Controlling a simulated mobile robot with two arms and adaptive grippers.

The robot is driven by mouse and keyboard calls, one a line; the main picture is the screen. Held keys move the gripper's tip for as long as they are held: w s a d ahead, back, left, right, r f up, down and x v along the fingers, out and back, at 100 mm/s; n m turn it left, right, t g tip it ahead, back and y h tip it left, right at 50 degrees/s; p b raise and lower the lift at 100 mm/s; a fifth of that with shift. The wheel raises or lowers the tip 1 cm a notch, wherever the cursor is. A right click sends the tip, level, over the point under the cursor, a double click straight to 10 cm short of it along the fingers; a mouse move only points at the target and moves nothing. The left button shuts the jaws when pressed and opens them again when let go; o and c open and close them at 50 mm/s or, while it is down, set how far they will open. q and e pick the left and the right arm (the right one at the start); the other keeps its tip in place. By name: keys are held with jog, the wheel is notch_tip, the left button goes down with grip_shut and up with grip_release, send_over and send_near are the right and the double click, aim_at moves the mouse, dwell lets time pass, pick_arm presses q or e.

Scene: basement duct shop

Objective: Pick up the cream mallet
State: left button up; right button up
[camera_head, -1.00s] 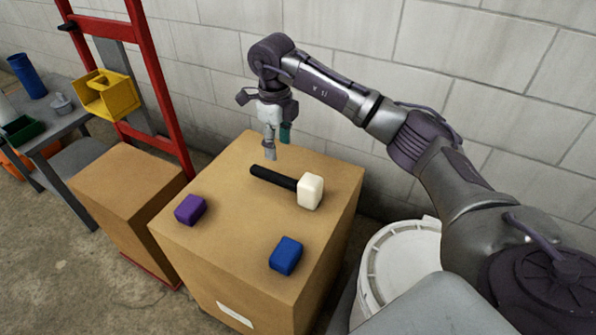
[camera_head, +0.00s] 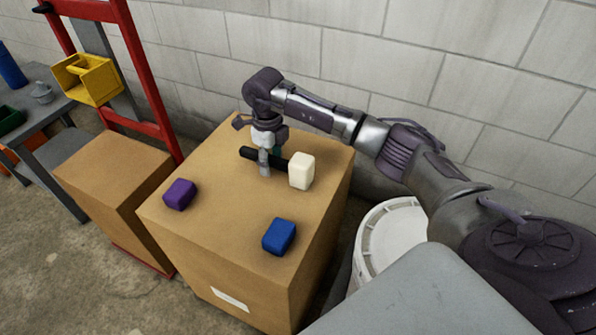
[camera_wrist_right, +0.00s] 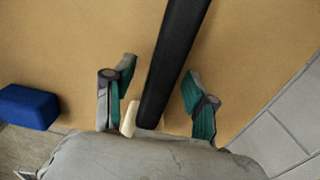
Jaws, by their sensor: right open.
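The cream mallet (camera_head: 302,171) lies on top of a large cardboard box (camera_head: 215,215), its cream head to the right and its black handle pointing left. My right gripper (camera_head: 268,168) is down at the black handle, pointing downward. In the right wrist view the black handle (camera_wrist_right: 172,65) runs between the two open fingers (camera_wrist_right: 158,105), with a gap on both sides. A small part of the cream head (camera_wrist_right: 129,119) shows there near the gripper's body; the rest is hidden. My left gripper is not in view.
A purple block (camera_head: 180,194) and a blue block (camera_head: 279,237) lie on the same box. A white bucket (camera_head: 392,235) stands right of the box. A lower cardboard box (camera_head: 110,175), a red frame (camera_head: 150,85) and a yellow bin (camera_head: 88,80) are at left. A block wall stands behind.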

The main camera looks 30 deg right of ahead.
jog(key=shift+f, duration=0.45)
grip_shut()
jog(key=shift+r, duration=0.1)
